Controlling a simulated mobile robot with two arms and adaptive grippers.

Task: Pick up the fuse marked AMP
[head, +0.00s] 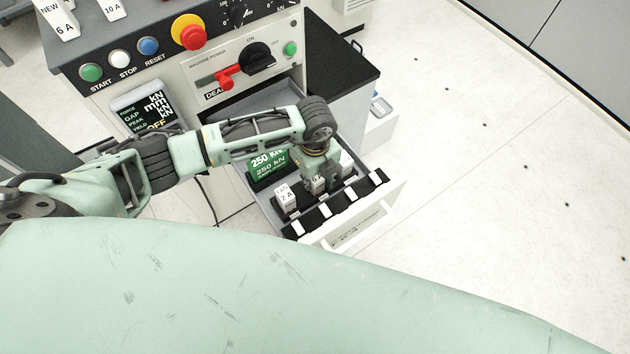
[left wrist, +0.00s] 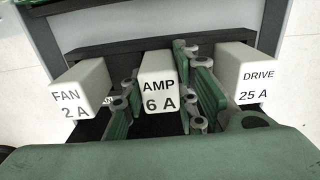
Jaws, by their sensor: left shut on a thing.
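The fuse marked AMP 6 A (left wrist: 158,92) is a white block in the middle of the left wrist view. My left gripper (left wrist: 158,108) has its green fingers on both sides of this fuse and is shut on it. In the head view my left gripper (head: 318,182) reaches down into the open drawer (head: 262,205), among the fuses. The fuse marked FAN 2 A (left wrist: 78,88) stands to the left, and the fuse marked DRIVE 25 A (left wrist: 246,76) to the right. The FAN fuse also shows in the head view (head: 285,197). My right gripper is not in view.
A green 250 kN block (head: 262,168) stands in the drawer behind the fuses. White tags on black strips line the drawer's front. The machine panel (head: 200,60) with buttons and a red lever (head: 228,78) rises behind. Fuses marked 6 A (head: 62,28) and 10 A lie on top. The floor at right is clear.

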